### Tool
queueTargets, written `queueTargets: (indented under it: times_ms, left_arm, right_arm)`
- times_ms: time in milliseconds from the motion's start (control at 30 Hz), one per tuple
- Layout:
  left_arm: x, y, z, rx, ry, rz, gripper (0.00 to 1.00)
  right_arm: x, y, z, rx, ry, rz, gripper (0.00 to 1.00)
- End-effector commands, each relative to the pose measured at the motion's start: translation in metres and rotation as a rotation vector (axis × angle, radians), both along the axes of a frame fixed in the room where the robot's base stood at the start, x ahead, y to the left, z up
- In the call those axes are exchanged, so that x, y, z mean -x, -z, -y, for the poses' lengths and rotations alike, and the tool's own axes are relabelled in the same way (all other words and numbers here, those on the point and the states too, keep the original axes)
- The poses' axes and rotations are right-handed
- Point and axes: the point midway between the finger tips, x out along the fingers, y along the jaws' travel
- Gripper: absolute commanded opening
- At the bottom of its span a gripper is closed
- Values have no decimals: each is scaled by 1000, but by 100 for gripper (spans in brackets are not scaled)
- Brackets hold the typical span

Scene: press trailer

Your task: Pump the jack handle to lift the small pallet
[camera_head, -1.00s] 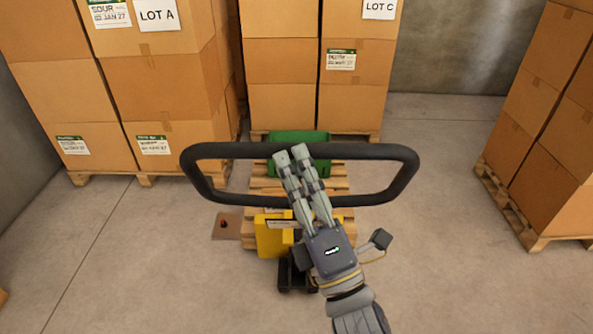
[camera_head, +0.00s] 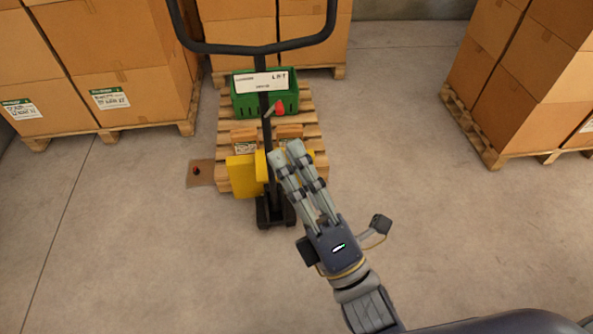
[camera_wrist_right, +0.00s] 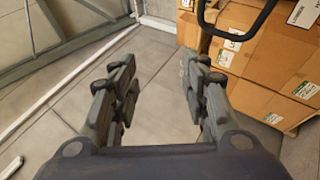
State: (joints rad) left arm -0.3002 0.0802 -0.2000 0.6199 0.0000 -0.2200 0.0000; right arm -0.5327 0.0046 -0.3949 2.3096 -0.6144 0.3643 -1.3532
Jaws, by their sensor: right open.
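The jack handle (camera_head: 263,49) is a black loop on an upright post in the head view, with a label plate and a small red lever (camera_head: 279,107) below the loop. The post runs down to the yellow jack body (camera_head: 243,176). The small pallet (camera_head: 310,115) is wooden, lies beyond the yellow body, and carries a green crate (camera_head: 246,103) and small brown boxes. My right gripper (camera_head: 285,153) is open and empty, below and to the right of the handle loop. The handle also shows at the top of the right wrist view (camera_wrist_right: 235,20), off to the right of the fingers. My left gripper is out of view.
Pallets of stacked cartons stand at the back left (camera_head: 110,60), back middle (camera_head: 300,30) and right (camera_head: 520,80). A flat brown piece (camera_head: 200,172) lies on the floor left of the jack. The floor in front and to the right is clear.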

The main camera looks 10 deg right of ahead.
Motion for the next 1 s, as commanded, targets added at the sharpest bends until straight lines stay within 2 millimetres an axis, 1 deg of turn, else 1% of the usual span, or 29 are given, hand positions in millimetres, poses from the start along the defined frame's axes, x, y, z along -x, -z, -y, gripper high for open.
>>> queueTargets:
  times_ms: [33,200,767,867,967,1000]
  left_arm:
    - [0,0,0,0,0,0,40]
    - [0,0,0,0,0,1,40]
    - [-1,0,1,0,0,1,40]
    - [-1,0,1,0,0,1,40]
    - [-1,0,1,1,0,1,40]
    - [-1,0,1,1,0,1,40]
  right_arm:
    - [3,4,2,1,2,-4,42]
    - [10,8,5,0,0,-1,42]
    - [11,9,6,-1,0,-4,42]
    - [4,25,3,-12,-14,-49,42]
    - [-10,67,-1,-48,-44,-167,42]
    - [-17,92,-2,-70,-59,-236,42]
